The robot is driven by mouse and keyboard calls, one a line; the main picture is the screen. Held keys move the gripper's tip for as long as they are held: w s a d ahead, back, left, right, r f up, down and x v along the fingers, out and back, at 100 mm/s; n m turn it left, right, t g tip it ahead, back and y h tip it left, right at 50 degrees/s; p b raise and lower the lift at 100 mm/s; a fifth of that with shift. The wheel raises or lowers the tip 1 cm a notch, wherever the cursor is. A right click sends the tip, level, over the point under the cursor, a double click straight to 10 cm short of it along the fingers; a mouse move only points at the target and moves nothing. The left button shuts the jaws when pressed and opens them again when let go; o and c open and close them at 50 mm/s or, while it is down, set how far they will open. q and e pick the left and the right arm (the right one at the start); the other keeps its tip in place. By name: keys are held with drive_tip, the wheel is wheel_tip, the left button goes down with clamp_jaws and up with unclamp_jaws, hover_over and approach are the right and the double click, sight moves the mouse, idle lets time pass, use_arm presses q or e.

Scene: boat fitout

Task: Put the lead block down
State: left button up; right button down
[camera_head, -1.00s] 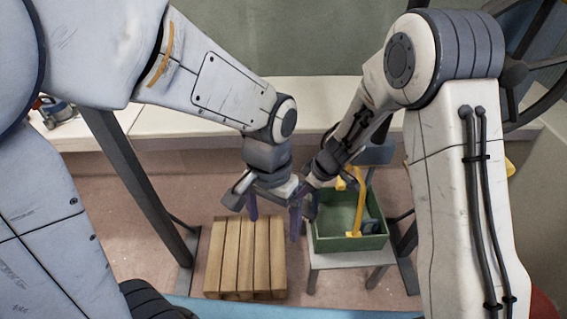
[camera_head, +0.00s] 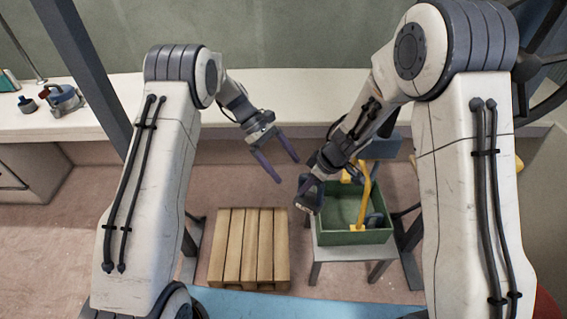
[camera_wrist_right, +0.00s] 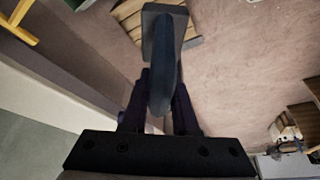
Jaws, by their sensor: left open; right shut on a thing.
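The lead block (camera_wrist_right: 163,55) is a dark grey piece with a raised, narrow part. In the right wrist view it stands between the two fingers of my right gripper (camera_wrist_right: 158,105), which is shut on its narrow part. In the head view my right gripper (camera_head: 309,186) holds the block (camera_head: 309,201) in the air, between the wooden pallet and the green crate, partly hidden by the gripper. My left gripper (camera_head: 280,168) is open and empty, above and left of the right one, its fingers spread apart.
A slatted wooden pallet (camera_head: 248,249) lies on the floor below. A green crate (camera_head: 355,238) with a yellow tool (camera_head: 363,205) stands on a grey stool (camera_head: 342,254) to the right. A white bench (camera_head: 300,100) runs behind, with a blue-grey tool (camera_head: 65,99) at left.

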sight(308, 197)
use_arm(q)
drive_tip(key=x, duration=1.1)
drive_tip(key=shift+d+f, duration=0.2)
drive_tip(key=shift+d, duration=0.2)
use_arm(e)
drive_tip(key=shift+w+r, duration=0.1)
drive_tip(key=shift+r, duration=0.05)
use_arm(q)
drive_tip(key=shift+c, duration=0.3)
drive_tip(key=c, duration=1.5)
drive_tip(key=shift+r, duration=0.15)
clamp_jaws()
use_arm(e)
drive_tip(key=c, duration=0.6)
unclamp_jaws()
